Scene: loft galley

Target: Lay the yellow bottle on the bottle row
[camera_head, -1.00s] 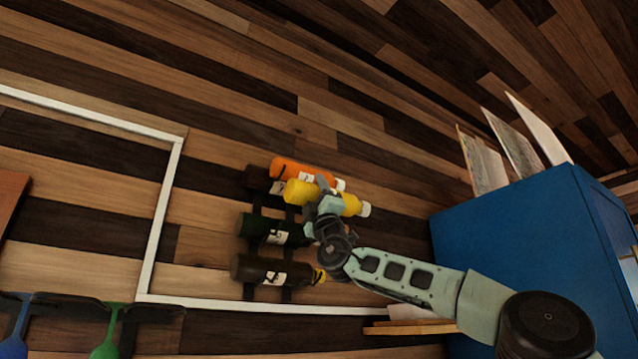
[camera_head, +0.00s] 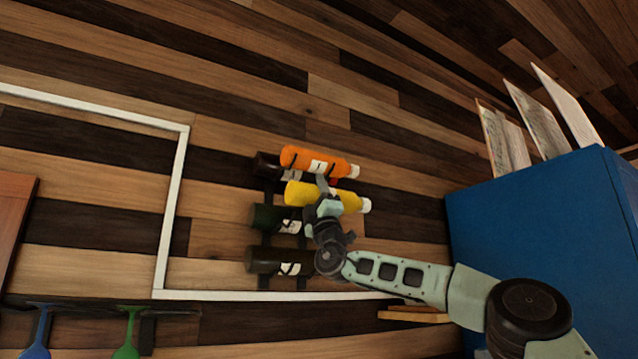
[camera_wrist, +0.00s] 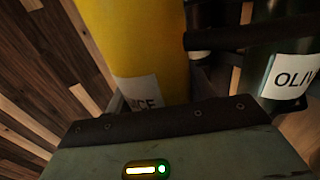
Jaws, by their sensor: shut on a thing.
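The yellow bottle (camera_head: 349,199) lies on its side, its white cap pointing right. My gripper (camera_head: 324,194) is shut on it around the middle. In the wrist view the yellow bottle (camera_wrist: 138,45) fills the upper middle, its label partly hidden by the gripper (camera_wrist: 155,110). The bottle row is a dark wall rack (camera_head: 267,198) holding bottles on their sides. An orange bottle (camera_head: 310,160) lies just above the yellow one. Dark bottles lie below it, a green one (camera_head: 272,218) and a brown one (camera_head: 268,260). Whether the yellow bottle touches the rack is unclear.
Another dark bottle (camera_head: 267,165) sits behind the orange one. A labelled dark bottle (camera_wrist: 290,70) is close on the right in the wrist view. A blue cabinet (camera_head: 540,230) stands right, a small wooden shelf (camera_head: 412,314) below. A white frame (camera_head: 172,215) runs left.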

